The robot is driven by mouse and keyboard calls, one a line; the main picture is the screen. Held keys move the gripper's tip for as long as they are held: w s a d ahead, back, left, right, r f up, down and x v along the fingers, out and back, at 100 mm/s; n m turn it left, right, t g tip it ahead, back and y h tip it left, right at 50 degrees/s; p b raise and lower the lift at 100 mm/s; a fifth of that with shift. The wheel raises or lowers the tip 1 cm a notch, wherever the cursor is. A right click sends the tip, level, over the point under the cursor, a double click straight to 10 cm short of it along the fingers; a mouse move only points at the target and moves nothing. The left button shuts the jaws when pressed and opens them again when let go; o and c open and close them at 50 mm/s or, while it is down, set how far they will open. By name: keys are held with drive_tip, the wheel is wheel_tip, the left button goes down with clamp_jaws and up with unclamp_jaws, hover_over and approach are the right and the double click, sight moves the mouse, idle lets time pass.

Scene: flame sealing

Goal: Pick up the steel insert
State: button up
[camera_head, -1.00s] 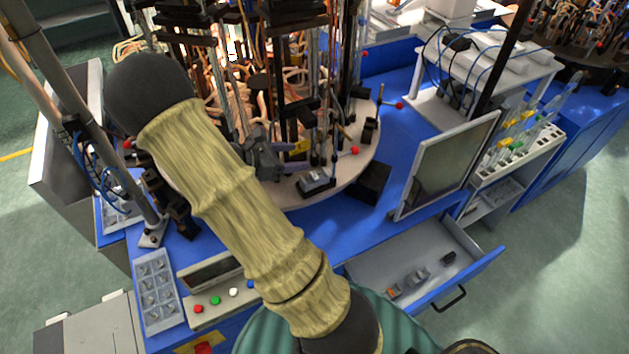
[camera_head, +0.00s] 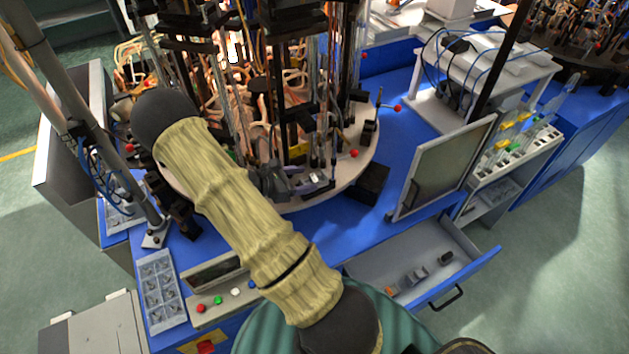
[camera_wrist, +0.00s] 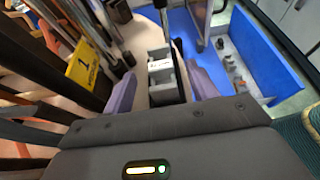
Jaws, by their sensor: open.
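A grey metal block (camera_wrist: 159,91), which may be or hold the steel insert, stands on the round plate in the wrist view. A small pale piece (camera_wrist: 160,65) shows at its top; I cannot tell whether it is separate. My gripper (camera_wrist: 161,73) is open, with one purple-grey finger on either side of the block. I cannot tell whether the fingers touch it. In the head view my gripper (camera_head: 302,182) is at the plate's front edge and mostly covers the block.
The round plate (camera_head: 345,172) carries dark posts and many tubes. A yellow label (camera_wrist: 84,64) is on a post left of my gripper. An open drawer (camera_head: 395,268) with small parts, a black box (camera_head: 372,181) and a monitor (camera_head: 445,170) are to the right.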

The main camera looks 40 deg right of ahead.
sight(313, 178)
drive_tip(key=shift+a, duration=0.15)
drive_tip(key=p+x, duration=0.1)
drive_tip(key=x, duration=0.3)
drive_tip(key=shift+d+r+p, duration=0.1)
drive_tip(key=shift+d+p, duration=0.15)
drive_tip(key=shift+p, duration=0.1)
drive_tip(key=shift+s+d+f, duration=0.1)
drive_tip(key=shift+d+f, duration=0.15)
drive_tip(key=shift+d, duration=0.05)
clamp_jaws()
